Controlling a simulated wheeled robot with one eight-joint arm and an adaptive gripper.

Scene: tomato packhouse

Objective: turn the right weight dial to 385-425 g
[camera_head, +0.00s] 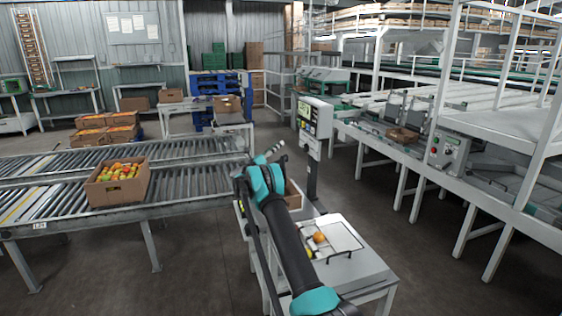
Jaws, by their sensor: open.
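No weight dial can be made out for sure at this size. A white control box (315,118) with a light screen and small dark and coloured parts stands on a dark post, right of centre. A grey control box (448,152) with small round knobs or buttons, one of them red, is on the machine frame at the right. I cannot tell which box carries the right weight dial, nor its reading. My gripper (280,147) is small in view at the far end of my teal and black arm, left of the white control box and apart from it. It is open.
A white bench with a pale tray (335,222) and an orange-red fruit (319,237) stands below the post. A roller conveyor (175,180) with a carton of tomatoes (118,183) is at left. A long machine frame runs along the right. Floor between post and frame is clear.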

